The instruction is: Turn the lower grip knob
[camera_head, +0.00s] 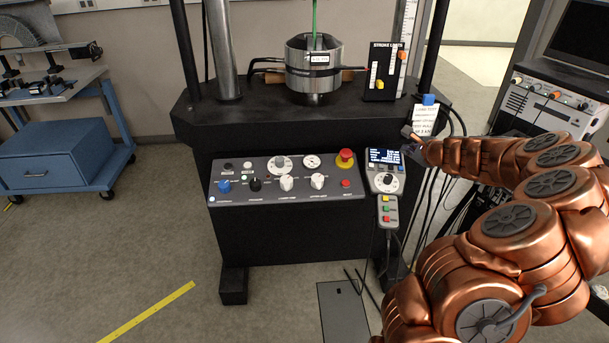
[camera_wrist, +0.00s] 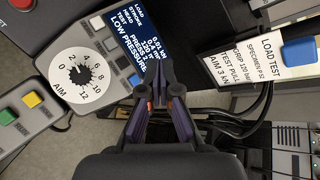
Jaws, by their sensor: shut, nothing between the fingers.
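The lower grip knob (camera_head: 286,182) is a white knob on the sloped grey control panel (camera_head: 235,204), above a small label that seems to read "LOWER GRIP". A similar white knob (camera_head: 317,181), apparently the upper grip one, is to its right. My gripper (camera_head: 408,132) is up and to the right of the panel, well apart from both knobs. In the wrist view my gripper (camera_wrist: 160,88) is shut and empty, in front of the pendant's blue display (camera_wrist: 150,38), which reads "LOW PRESSURE". The lower grip knob does not show in the wrist view.
The panel also has a blue knob (camera_head: 224,185), a black knob (camera_head: 255,184) and a red emergency button (camera_head: 345,158). The pendant's dial (camera_wrist: 83,75) reads "AIM". A blue-clipped "LOAD TEST" card (camera_wrist: 272,57) and hanging cables (camera_wrist: 238,122) are near my gripper.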

